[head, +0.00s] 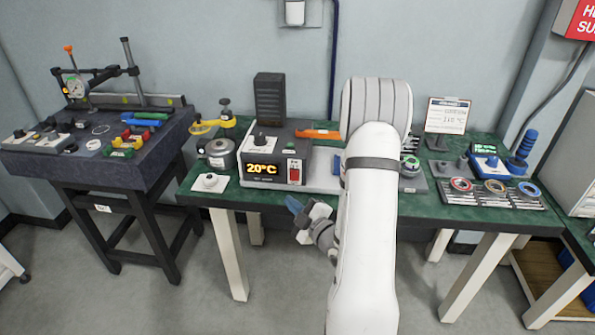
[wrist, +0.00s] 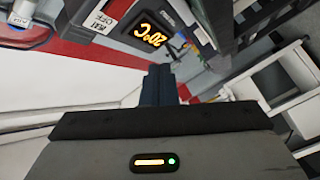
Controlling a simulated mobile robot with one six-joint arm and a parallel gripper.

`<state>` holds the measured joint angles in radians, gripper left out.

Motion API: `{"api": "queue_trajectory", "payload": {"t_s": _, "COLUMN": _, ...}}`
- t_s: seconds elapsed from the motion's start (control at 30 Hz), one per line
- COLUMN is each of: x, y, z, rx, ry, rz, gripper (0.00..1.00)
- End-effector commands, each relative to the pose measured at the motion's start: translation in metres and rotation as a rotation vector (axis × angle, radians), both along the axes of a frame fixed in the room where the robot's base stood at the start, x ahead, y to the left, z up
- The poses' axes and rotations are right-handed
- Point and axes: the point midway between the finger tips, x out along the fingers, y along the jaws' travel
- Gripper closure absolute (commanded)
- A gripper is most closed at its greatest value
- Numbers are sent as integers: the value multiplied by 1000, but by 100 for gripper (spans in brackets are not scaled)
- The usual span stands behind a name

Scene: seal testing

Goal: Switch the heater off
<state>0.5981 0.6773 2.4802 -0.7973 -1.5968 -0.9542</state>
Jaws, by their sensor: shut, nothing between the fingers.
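The heater (head: 268,143) is a dark box on the green bench, left of my arm. Its display (head: 262,169) glows orange and reads 20°C. In the wrist view the shut fingers (wrist: 158,84) point toward the heater display (wrist: 151,32), which appears upside down.
A white knob plate (head: 209,182) and a round metal pot (head: 217,154) stand left of the heater. An orange-handled tool (head: 318,134) lies behind it. Tape rolls (head: 494,187) lie at the right. Another bench (head: 60,160) stands at the left, with open floor between.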

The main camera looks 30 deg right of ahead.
Motion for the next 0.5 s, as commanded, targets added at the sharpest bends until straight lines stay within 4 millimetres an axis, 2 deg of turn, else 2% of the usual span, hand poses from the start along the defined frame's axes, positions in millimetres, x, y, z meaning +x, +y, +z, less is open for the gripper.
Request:
{"api": "queue_trajectory", "payload": {"t_s": 0.13, "x": 17, "y": -11, "z": 7, "rx": 0, "ry": -1, "rz": 1, "gripper": 100}}
{"api": "queue_trajectory", "payload": {"t_s": 0.5, "x": 54, "y": -36, "z": 7, "rx": -1, "ry": -1, "rz": 2, "gripper": 100}}
